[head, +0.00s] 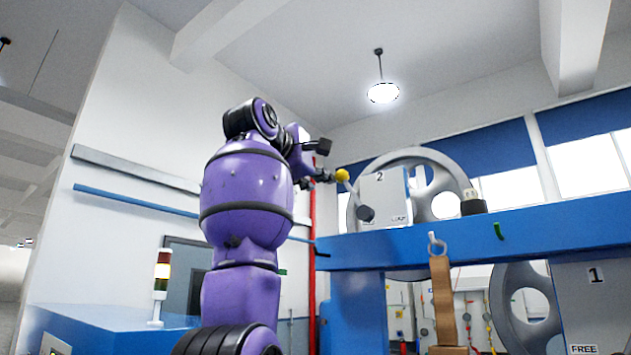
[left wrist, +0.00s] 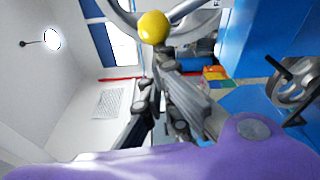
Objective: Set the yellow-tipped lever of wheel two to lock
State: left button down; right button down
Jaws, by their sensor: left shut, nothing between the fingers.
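Wheel two (head: 432,168) is a large grey spoked wheel above the blue beam. A pale plate marked "2" (head: 385,190) stands in front of it. Its lever runs from a dark hub (head: 366,213) up and left to a yellow ball tip (head: 342,175). The ball also shows in the left wrist view (left wrist: 153,27), just beyond my fingertips. My left gripper (head: 326,176) is shut and empty, close to the ball's left side; I cannot tell whether they touch. It also shows in the left wrist view (left wrist: 153,80). Small lettering low on the plate is hard to read.
The blue beam (head: 480,238) runs below wheel two. Wheel one's plate (head: 590,300), with a "FREE" label, is at lower right. A signal lamp (head: 161,275) stands at lower left.

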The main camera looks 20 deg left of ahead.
pick_arm(q)
jog(key=shift+d+r, duration=0.15)
jog(key=shift+r, duration=0.05)
jog(key=s+d+r+m, duration=0.2)
jog(key=d+m, duration=0.3)
jog(key=m, duration=0.1)
jog(key=s+d+r+m+t+h, duration=0.1)
jog(key=s+d+m, duration=0.1)
jog(key=d+m, duration=0.4)
jog(key=shift+d+r+t+h, duration=0.25)
jog(key=shift+r+t+h, duration=0.05)
jog(key=shift+r, duration=0.05)
jog(key=shift+s, duration=0.1)
dwell(0.3)
